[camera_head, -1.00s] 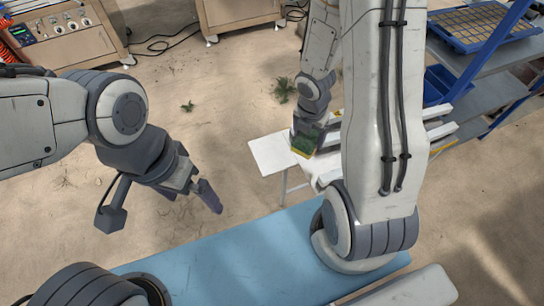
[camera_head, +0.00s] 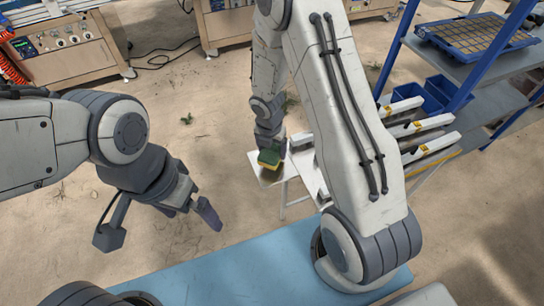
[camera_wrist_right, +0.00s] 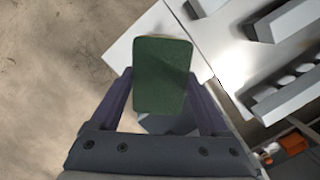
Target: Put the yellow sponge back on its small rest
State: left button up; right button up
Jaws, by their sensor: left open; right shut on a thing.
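The yellow sponge (camera_head: 269,163) has a green top face and a yellow edge. My right gripper (camera_head: 270,148) is shut on it, with the sponge over the left part of a small white table (camera_head: 283,171). In the right wrist view the sponge (camera_wrist_right: 162,75) shows its green face between the two fingers of the right gripper (camera_wrist_right: 163,95). It covers part of the white tabletop (camera_wrist_right: 121,50); I cannot tell if it touches the surface. The small rest cannot be made out clearly. My left gripper (camera_head: 197,205) is open and empty, over the floor on the left.
Several long white holders (camera_head: 425,125) stand right of the sponge, beside blue bins (camera_head: 440,88) and a blue-framed shelf (camera_head: 485,65). A blue surface (camera_head: 220,265) lies in front. The floor left of the white table is clear.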

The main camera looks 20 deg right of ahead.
aim_at(271, 152)
jog(key=shift+f+b, duration=0.95)
jog(key=shift+f, duration=0.85)
jog(key=shift+f, duration=0.15)
jog(key=o, duration=1)
jog(key=shift+o, duration=0.2)
jog(key=r+p, duration=0.2)
jog(key=r, duration=0.1)
jog(key=r+p, duration=0.2)
jog(key=r, duration=0.2)
jog(key=s+a+r+p, duration=0.1)
jog(key=r, duration=0.2)
jog(key=shift+r+p, duration=0.4)
jog(key=shift+s+r, duration=0.1)
jog(key=shift+r, duration=0.6)
jog(key=shift+f, duration=0.1)
jog(key=f+b, duration=0.2)
jog(key=f, duration=0.2)
jog(key=f+b, duration=0.2)
jog(key=f, duration=0.2)
jog(key=w+d+f+b, duration=0.1)
jog(key=f+b, duration=0.1)
jog(key=f, duration=0.2)
jog(key=shift+w+f, duration=0.1)
jog(key=shift+f, duration=0.1)
notch_tip(271, 152, up, 4)
jog(key=p, duration=0.2)
jog(key=shift+r+p, duration=0.15)
jog(key=shift+p, duration=0.2)
